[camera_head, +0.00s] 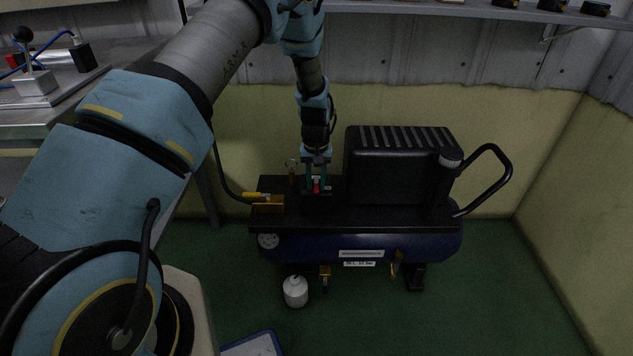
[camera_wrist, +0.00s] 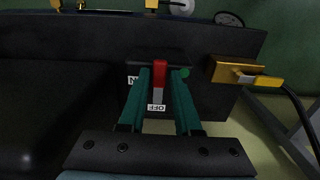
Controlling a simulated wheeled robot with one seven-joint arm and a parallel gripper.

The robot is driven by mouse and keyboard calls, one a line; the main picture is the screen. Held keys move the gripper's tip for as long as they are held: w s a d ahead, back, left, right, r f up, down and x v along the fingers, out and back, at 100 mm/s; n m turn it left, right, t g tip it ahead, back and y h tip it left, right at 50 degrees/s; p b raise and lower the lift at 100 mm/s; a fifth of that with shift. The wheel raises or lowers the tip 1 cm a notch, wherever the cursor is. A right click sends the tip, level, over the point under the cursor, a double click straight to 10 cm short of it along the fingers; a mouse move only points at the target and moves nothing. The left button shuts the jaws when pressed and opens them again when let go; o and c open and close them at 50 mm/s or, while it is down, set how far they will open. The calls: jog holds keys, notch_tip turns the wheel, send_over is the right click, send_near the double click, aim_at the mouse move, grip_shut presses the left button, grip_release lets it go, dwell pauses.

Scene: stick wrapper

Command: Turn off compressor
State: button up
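The compressor (camera_head: 360,247) has a dark blue tank and a black top plate with a black motor cover (camera_head: 395,165). A small red switch (camera_head: 316,186) stands on the left part of the plate. In the wrist view the red switch (camera_wrist: 159,72) shows with a grey part below it, an "OFF" label (camera_wrist: 157,107) nearer my wrist and a partly hidden label to its left. My gripper (camera_wrist: 160,80) points down at it, green fingers apart, one on each side of the switch. I cannot tell whether they touch it. My gripper (camera_head: 316,184) also shows in the head view.
A yellow-handled hose fitting (camera_head: 262,198) sits left of the switch, with a black hose. A curved handle (camera_head: 490,175) is at the compressor's right. A workbench (camera_head: 95,95) is at the left, a shelf (camera_head: 440,8) above.

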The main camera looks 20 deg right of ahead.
aim_at(316, 187)
jog(key=shift+o, duration=1.3)
notch_tip(316, 187, up, 11)
jog(key=shift+f, duration=0.1)
jog(key=w+a+r+n, duration=0.1)
jog(key=a+r, duration=0.2)
jog(key=a, duration=0.2)
jog(key=w+a+r, duration=0.1)
jog(key=a+r, duration=0.2)
jog(key=a, duration=0.3)
jog(key=s+a+r+n+t, duration=0.1)
jog(key=s+a+r, duration=0.25)
jog(key=a, duration=0.45)
jog(key=s+a+r+n, duration=0.1)
jog(key=s+a+r, duration=0.1)
jog(key=s+a, duration=0.5)
jog(key=s+a+r+n+t, duration=0.1)
jog(key=s+a+r, duration=0.2)
jog(key=a, duration=0.7)
notch_tip(316, 187, up, 17)
jog(key=p, duration=1.7)
jog(key=shift+w+a, duration=0.15)
jog(key=shift+a, duration=0.05)
